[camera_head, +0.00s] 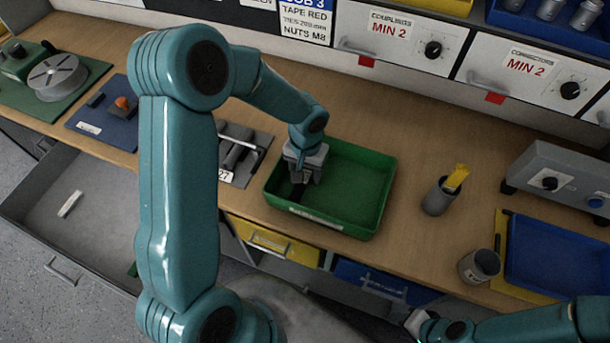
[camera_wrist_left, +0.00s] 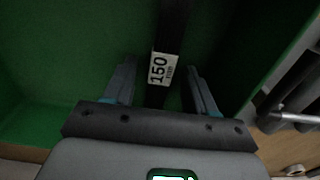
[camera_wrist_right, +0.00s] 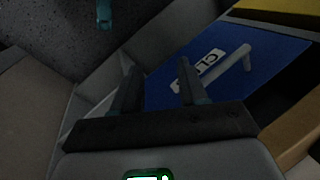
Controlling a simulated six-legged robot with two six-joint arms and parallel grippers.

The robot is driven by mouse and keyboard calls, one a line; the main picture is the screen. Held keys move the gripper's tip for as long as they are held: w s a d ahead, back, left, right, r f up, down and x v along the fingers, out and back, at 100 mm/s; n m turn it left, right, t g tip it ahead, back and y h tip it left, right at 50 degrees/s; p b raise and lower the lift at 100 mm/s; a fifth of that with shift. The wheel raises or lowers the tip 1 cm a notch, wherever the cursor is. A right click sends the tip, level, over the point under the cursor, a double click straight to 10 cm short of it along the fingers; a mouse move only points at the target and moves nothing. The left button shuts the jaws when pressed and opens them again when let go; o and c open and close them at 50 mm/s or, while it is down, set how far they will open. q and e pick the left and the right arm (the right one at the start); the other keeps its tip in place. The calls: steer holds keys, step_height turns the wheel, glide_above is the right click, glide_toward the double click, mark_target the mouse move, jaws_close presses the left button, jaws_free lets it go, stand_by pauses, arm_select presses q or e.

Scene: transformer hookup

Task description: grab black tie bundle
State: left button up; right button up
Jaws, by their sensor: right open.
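The black tie bundle (camera_wrist_left: 172,25) is a dark strip with a white "150" label, lying in the green tray (camera_head: 345,222). In the head view it is mostly hidden by my left gripper (camera_head: 304,178), which reaches down into the left part of the tray. In the left wrist view my left gripper (camera_wrist_left: 161,85) is open, with one finger on each side of the bundle and gaps visible beside it. My right gripper (camera_head: 418,322) is at the lower right of the head view, off the front of the bench. In the right wrist view (camera_wrist_right: 157,78) it is open and empty.
An open grey drawer (camera_head: 95,215) juts out at left. A blue drawer (camera_wrist_right: 190,85) faces my right gripper.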

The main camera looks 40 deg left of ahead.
arm_select(q)
steer(key=shift+a, duration=0.1)
jaws_close()
steer(key=shift+r, duration=0.1)
